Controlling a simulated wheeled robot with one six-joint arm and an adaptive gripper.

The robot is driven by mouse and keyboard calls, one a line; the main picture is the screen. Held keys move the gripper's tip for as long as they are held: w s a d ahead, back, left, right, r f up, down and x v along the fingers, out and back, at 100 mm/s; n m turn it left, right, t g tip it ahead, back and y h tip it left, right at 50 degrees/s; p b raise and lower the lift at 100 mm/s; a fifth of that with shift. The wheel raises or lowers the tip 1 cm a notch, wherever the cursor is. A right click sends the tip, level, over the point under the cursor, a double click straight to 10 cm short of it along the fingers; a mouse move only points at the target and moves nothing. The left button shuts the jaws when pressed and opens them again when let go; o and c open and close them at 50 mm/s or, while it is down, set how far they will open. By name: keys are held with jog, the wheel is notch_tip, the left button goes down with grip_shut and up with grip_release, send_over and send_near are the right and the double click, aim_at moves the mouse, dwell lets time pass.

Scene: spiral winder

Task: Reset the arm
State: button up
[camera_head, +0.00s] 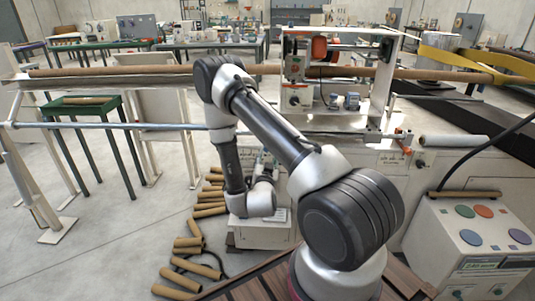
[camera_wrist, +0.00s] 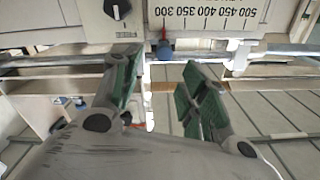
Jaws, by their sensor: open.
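My gripper (camera_wrist: 158,78) shows in the wrist view with its two green-padded fingers spread apart. Nothing is between the pads. Beyond the fingers is a white machine panel with a black knob (camera_wrist: 118,8) and a printed number scale (camera_wrist: 222,22). A metal rail runs across behind the fingertips. In the head view my arm rises from its base, bends at a high elbow and comes down in front of the white winder (camera_head: 375,153). The gripper's fingers are too small and covered to make out clearly there.
Several cardboard tubes (camera_head: 196,267) lie on the floor left of my arm. A long brown tube (camera_head: 110,72) crosses the winder above a metal rail (camera_head: 110,126). A green table (camera_head: 85,102) stands left. A control box (camera_head: 470,275) with coloured buttons stands at the right.

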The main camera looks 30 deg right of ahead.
jog(key=v, duration=0.2)
jog(key=shift+s+a, duration=0.15)
jog(key=shift+s, duration=0.05)
dwell(0.4)
